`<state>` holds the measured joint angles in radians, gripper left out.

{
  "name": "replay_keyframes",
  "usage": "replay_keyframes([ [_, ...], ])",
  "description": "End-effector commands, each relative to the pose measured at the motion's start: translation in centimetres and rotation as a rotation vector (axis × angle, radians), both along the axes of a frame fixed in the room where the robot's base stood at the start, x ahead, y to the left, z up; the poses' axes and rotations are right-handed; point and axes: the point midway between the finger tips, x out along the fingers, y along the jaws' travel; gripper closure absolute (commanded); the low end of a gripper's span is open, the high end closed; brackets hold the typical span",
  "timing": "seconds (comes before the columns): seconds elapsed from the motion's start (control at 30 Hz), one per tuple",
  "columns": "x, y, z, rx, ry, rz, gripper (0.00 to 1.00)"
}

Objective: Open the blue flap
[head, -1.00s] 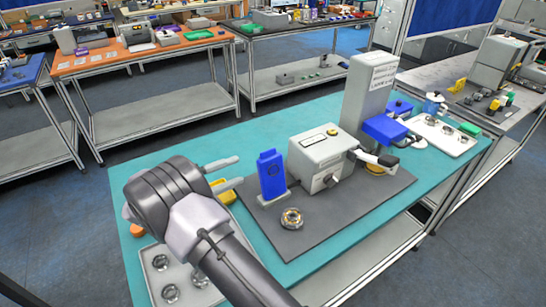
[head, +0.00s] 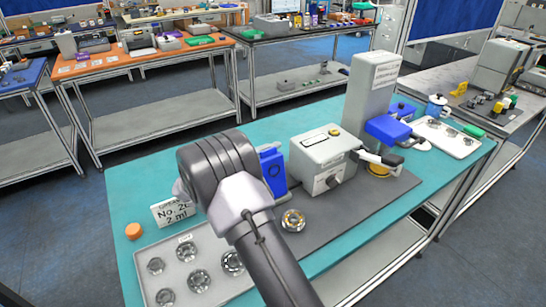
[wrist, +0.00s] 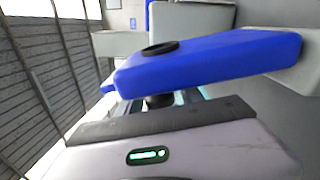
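A blue upright panel with a dark ring mark (head: 274,170) stands left of the grey box machine (head: 325,158) in the head view. It fills the upper middle of the wrist view as a wide blue slab (wrist: 215,62) with a black ring. Another blue part (head: 387,128) is on the tall grey tower at right. I cannot tell which blue part is the flap. My gripper is just left of the upright panel; its fingers are hidden behind my arm in the head view and not clear in the wrist view. Contact cannot be told.
A grey tray with several metal rings (head: 178,262) is at front left. A bearing (head: 293,220) lies on the dark mat (head: 325,230). A white card (head: 172,213) and an orange disc (head: 133,231) are at left. The teal table (head: 140,180) is bare at far left.

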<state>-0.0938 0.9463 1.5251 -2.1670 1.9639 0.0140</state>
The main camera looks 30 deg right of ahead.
Motion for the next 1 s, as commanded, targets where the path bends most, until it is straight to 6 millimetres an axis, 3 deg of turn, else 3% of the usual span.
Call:
replay_keyframes([
  [0.03,0.00,0.01,0.00,0.000,0.000,0.000,0.69],
  [0.2,0.01,0.03,-0.01,0.000,0.000,0.000,1.00],
  [1.0,0.00,0.05,-0.02,0.000,0.000,0.000,1.00],
])
